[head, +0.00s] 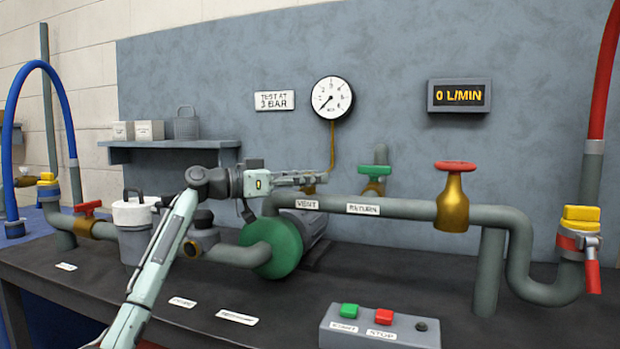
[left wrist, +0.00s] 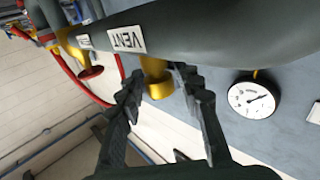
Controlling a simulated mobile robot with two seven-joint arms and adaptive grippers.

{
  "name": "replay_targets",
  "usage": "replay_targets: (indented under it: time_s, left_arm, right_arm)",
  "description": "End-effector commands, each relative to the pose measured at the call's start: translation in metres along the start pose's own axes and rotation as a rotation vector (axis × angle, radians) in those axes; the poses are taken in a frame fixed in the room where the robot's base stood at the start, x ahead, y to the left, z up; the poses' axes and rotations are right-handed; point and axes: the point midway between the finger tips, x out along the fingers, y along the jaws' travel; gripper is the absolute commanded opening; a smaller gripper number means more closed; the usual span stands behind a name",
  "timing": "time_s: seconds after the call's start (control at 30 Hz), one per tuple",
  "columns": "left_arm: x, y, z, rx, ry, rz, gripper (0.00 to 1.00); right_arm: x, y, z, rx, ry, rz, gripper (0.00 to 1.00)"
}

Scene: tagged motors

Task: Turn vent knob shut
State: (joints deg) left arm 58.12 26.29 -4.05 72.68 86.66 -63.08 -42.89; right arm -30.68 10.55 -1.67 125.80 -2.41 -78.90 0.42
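My left gripper (head: 322,177) reaches in from the left, just above the pipe in the head view. In the left wrist view its two dark fingers stand on either side of the knob, with the knob between the tips. The fingers look open; I cannot tell whether either one touches the knob. In the head view the knob is mostly hidden behind the gripper. My right gripper is not in view.
A pressure gauge (head: 332,97) stands above on a thin brass tube close to the gripper. A green valve (head: 375,170) and a red-topped brass valve (head: 455,195) are to the right. A green-fronted pump (head: 278,249) is below. A START/STOP box (head: 379,327) is at the front.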

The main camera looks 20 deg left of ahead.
Motion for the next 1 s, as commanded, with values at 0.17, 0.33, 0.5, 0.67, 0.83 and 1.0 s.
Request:
replay_targets:
  time_s: [0.17,0.33,0.5,0.67,0.83,1.0]
  left_arm:
    - [0.000,0.000,-0.001,0.000,0.001,0.000,0.46]
    - [-0.001,0.000,-0.001,0.001,0.002,0.000,0.46]
    - [-0.015,-0.001,0.000,0.001,0.002,-0.002,0.46]
    - [-0.047,-0.001,0.000,0.003,0.001,-0.003,0.46]
    - [-0.084,0.000,0.000,0.000,0.000,-0.002,0.46]
    - [-0.109,0.000,0.000,0.000,0.001,-0.001,0.46]
  right_arm:
    - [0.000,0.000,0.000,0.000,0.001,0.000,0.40]
    - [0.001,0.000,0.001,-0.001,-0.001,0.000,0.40]
    - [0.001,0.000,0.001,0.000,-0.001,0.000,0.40]
    - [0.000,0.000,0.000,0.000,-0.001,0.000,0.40]
    - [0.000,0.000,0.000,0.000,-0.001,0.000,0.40]
    - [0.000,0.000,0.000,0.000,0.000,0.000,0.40]
